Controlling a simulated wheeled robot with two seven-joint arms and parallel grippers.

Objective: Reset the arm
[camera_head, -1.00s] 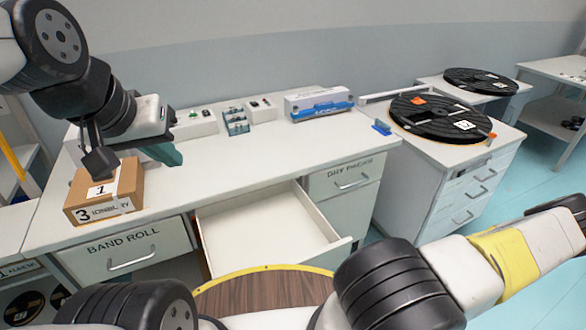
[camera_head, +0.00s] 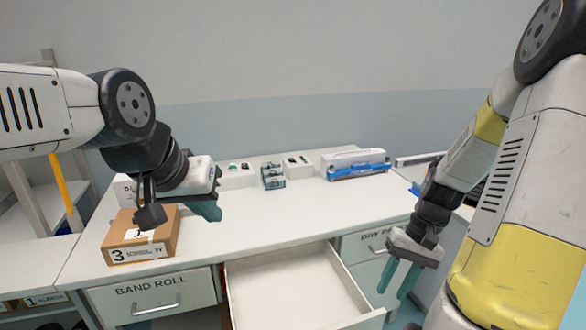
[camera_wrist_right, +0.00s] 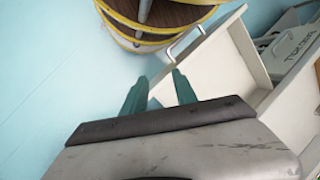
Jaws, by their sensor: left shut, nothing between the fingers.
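My left gripper (camera_head: 205,208) is shut and empty. It hangs over the left part of the white desk, just right of a brown cardboard box (camera_head: 170,238) marked 1 and 3, which it partly overlaps in the picture. My right gripper (camera_head: 398,278) points down with its two green fingers apart and nothing between them. It is right of the open white drawer (camera_head: 295,290), in front of the drawer front marked DRY. The right wrist view also shows the right gripper's parted fingers (camera_wrist_right: 160,92) beside the drawer.
The desk top (camera_head: 290,215) is clear in the middle. The BAND ROLL drawer (camera_head: 150,292) is closed. Yellow-rimmed wooden tiers (camera_wrist_right: 150,18) stand near the open drawer.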

